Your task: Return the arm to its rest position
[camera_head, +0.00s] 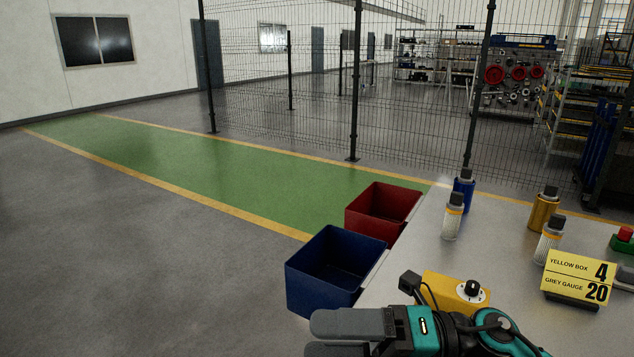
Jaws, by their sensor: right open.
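My right arm comes in from the bottom right, low over the near edge of the grey table (425,260). My right gripper (335,336) points left, with its two grey fingers apart and nothing seen between them. It is in front of the blue bin (315,290) in the picture, near its lower right side. A yellow box (445,290) with a black knob on a white dial stands on the table just behind the gripper, partly hidden by my arm. My left gripper is not in view.
A red bin (375,220) sits beyond the blue one at the table's left side; both look empty. Blue (463,192), white (452,222) and yellow (542,212) bottles stand on the table. A yellow sign (577,278) and a red button (625,234) are right. The floor left is clear.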

